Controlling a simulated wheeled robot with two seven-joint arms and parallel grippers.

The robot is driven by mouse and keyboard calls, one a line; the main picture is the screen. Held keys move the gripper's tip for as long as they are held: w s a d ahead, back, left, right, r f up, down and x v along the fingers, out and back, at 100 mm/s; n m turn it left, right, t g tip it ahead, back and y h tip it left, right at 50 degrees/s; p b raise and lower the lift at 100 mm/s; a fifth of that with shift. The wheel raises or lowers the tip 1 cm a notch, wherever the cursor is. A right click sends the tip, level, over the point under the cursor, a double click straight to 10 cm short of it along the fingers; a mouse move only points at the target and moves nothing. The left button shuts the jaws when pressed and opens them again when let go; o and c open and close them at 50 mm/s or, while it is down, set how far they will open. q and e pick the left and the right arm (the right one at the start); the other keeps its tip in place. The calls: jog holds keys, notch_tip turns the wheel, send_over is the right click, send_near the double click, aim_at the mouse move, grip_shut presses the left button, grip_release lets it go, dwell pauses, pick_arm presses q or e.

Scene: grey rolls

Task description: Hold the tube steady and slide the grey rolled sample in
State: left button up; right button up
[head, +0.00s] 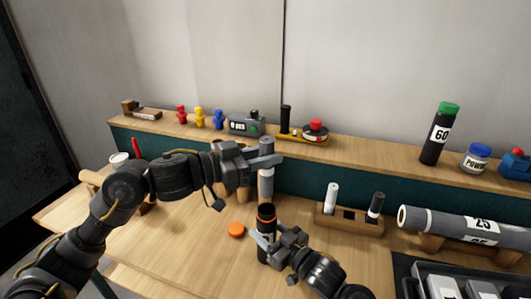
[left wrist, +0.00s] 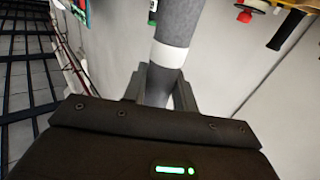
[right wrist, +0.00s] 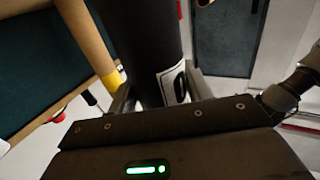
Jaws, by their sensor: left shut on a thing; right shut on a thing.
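The grey rolled sample (head: 266,184) is upright in the head view, with a pale band near its middle. My left gripper (head: 270,160) is shut on its upper part; the roll also shows between the fingers in the left wrist view (left wrist: 175,28). The black tube (head: 266,217) with an orange rim stands upright below it. My right gripper (head: 262,245) is shut around the tube's body, which fills the middle of the right wrist view (right wrist: 143,45). The roll's lower end is just above or at the tube's mouth; I cannot tell whether it is inside.
An orange cap (head: 236,230) lies on the table left of the tube. A wooden holder (head: 348,222) with white and black pieces stands to the right. A large grey roll (head: 460,225) rests on wooden supports farther right. A shelf (head: 370,158) with small items runs behind.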

aim_at(265, 195)
pick_arm(q)
jog(key=shift+f, duration=1.85)
jog(key=shift+f, duration=0.25)
dwell(0.3)
jog(key=shift+f, duration=3.4)
jog(key=o, duration=1)
